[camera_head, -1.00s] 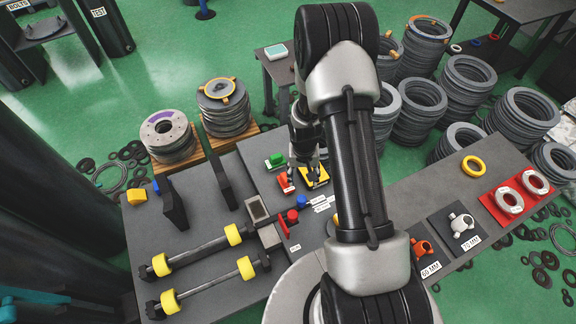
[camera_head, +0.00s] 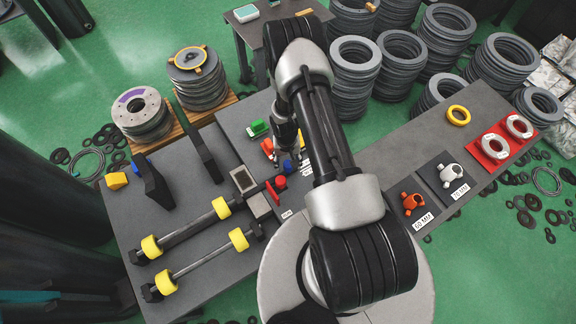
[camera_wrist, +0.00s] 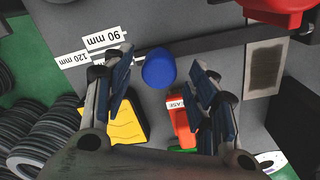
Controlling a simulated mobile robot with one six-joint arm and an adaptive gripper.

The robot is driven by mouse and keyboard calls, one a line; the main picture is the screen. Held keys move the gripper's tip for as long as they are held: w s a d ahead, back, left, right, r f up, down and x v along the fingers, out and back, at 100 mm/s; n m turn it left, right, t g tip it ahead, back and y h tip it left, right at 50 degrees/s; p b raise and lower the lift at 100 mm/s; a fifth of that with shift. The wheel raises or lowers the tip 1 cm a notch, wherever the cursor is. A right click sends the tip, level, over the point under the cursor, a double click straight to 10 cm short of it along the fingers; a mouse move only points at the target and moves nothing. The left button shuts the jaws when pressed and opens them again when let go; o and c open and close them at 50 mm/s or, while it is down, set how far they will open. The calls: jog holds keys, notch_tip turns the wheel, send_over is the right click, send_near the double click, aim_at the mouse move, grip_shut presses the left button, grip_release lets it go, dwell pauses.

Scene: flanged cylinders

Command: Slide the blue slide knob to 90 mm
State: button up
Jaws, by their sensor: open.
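The blue slide knob (camera_wrist: 159,68) shows in the wrist view as a round blue cap on a dark rail. It lies between and just beyond my open gripper (camera_wrist: 160,100), with no finger seen touching it. The label reading 90 mm (camera_wrist: 104,38) is to its left in the wrist view, with the 120 mm label (camera_wrist: 76,60) beside it. In the head view the blue knob (camera_head: 288,166) is partly hidden near my gripper (camera_head: 290,155), whose fingertips are hard to make out there.
A yellow block (camera_wrist: 128,122) and a red block (camera_wrist: 182,118) lie close to the fingers. A red knob (camera_head: 280,182) stands near the blue one. Rods with yellow collars (camera_head: 222,208) lie at the table's left. Stacked rings (camera_head: 355,65) stand behind the table.

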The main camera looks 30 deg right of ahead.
jog(key=shift+f, duration=1.3)
jog(key=shift+c, duration=0.4)
grip_shut()
